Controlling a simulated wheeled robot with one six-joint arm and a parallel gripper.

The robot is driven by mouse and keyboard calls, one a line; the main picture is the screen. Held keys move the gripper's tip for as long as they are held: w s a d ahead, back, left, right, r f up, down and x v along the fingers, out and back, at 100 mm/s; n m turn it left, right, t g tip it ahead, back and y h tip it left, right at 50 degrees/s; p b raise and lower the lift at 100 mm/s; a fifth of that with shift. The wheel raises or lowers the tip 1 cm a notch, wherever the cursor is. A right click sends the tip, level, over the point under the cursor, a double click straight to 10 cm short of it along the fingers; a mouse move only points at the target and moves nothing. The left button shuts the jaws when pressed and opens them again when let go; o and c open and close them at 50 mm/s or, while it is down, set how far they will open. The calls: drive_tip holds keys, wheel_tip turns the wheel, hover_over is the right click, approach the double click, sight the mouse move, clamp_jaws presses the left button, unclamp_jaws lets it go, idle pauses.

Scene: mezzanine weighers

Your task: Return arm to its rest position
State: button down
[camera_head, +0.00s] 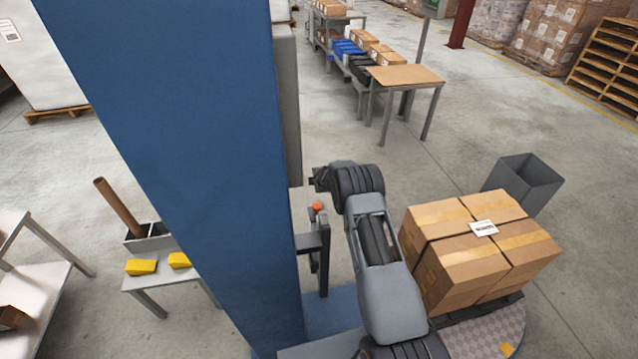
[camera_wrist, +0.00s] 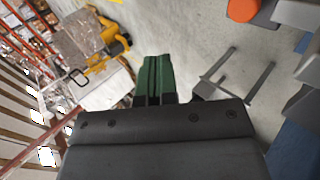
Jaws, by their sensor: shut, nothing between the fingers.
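My arm (camera_head: 385,265) is bent upward beside a large blue column. Its dark wrist end, with my gripper (camera_head: 318,180), points left toward the column's edge. In the wrist view my gripper's green-padded fingers (camera_wrist: 155,78) are together, with nothing held between them. The fingertips are in the air, and the floor shows beyond them.
Taped cartons (camera_head: 475,250) are stacked close to the right of my arm, on a round plate (camera_head: 490,335). A grey bin (camera_head: 523,180) stands behind them. A small table (camera_head: 405,76) is farther back. A low stand with yellow blocks (camera_head: 141,267) is at left.

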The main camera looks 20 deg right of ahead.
wheel_tip(320, 180, up, 5)
drive_tip(key=p, duration=0.3)
drive_tip(key=s+d+m+g+h, duration=0.3)
drive_tip(key=s+d+m+g, duration=0.15)
drive_tip(key=s+m, duration=0.5)
drive_tip(key=s+a+r+m+y, duration=0.1)
drive_tip(key=s+a+r+m, duration=0.1)
drive_tip(key=s+r, duration=0.8)
drive_tip(key=s+a+r+m+y, duration=0.1)
drive_tip(key=s+a+r+m, duration=0.2)
drive_tip(key=s+r, duration=0.6)
drive_tip(key=s+a+r+m+y, duration=0.1)
drive_tip(key=s+a+r+m, duration=0.2)
drive_tip(key=s+r, duration=0.7)
drive_tip(key=s+a, duration=0.1)
drive_tip(key=s, duration=0.5)
drive_tip(key=shift+s+a+r, duration=0.3)
drive_tip(key=shift+a, duration=0.05)
